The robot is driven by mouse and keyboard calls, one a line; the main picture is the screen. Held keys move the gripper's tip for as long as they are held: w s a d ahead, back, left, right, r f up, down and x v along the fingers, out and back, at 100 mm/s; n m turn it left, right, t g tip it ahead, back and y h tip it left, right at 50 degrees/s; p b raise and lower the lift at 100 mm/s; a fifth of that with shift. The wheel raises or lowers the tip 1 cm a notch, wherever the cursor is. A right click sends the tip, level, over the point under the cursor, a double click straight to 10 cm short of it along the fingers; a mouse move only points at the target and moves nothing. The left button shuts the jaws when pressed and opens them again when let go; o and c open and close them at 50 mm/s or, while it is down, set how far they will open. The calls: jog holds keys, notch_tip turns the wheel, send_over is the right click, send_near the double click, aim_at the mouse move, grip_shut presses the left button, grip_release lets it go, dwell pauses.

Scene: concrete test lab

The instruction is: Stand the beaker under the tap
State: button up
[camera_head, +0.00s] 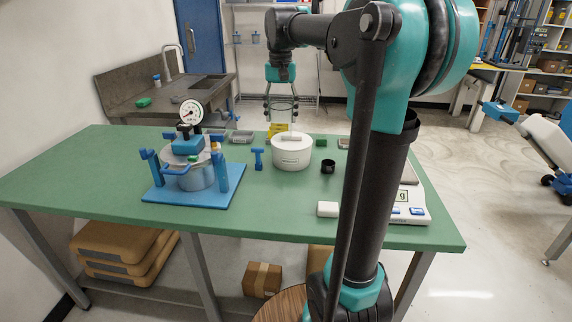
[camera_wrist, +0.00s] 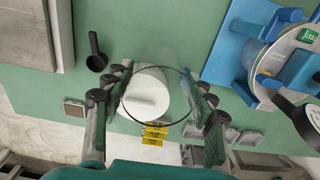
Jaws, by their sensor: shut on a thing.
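My gripper (camera_head: 281,104) is shut on a clear glass beaker (camera_head: 283,115), with a finger on each side of it, in the air over the far part of the green table. The beaker looks about upright. In the wrist view its round rim (camera_wrist: 180,75) shows between the fingers of my gripper (camera_wrist: 158,100), with a white lidded pot behind it. The tap (camera_head: 180,48) is a curved metal spout over the grey sink counter (camera_head: 130,92), at the back left, well to the left of the gripper.
The green table (camera_head: 100,165) carries a blue-based pressure vessel (camera_head: 195,178) with a gauge, the white pot (camera_head: 291,153), a black cup (camera_head: 328,166) and a white scale (camera_head: 412,205). A green item (camera_head: 143,102) and a bottle (camera_head: 156,80) stand by the sink.

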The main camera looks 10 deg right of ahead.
jog(key=shift+w+d+f, duration=0.1)
jog(key=shift+d+f, duration=0.05)
jog(key=shift+f, duration=4.25)
jog(key=shift+d+f, duration=0.1)
jog(key=shift+f, duration=4.3)
jog(key=shift+f, duration=0.1)
jog(key=o, duration=1.2)
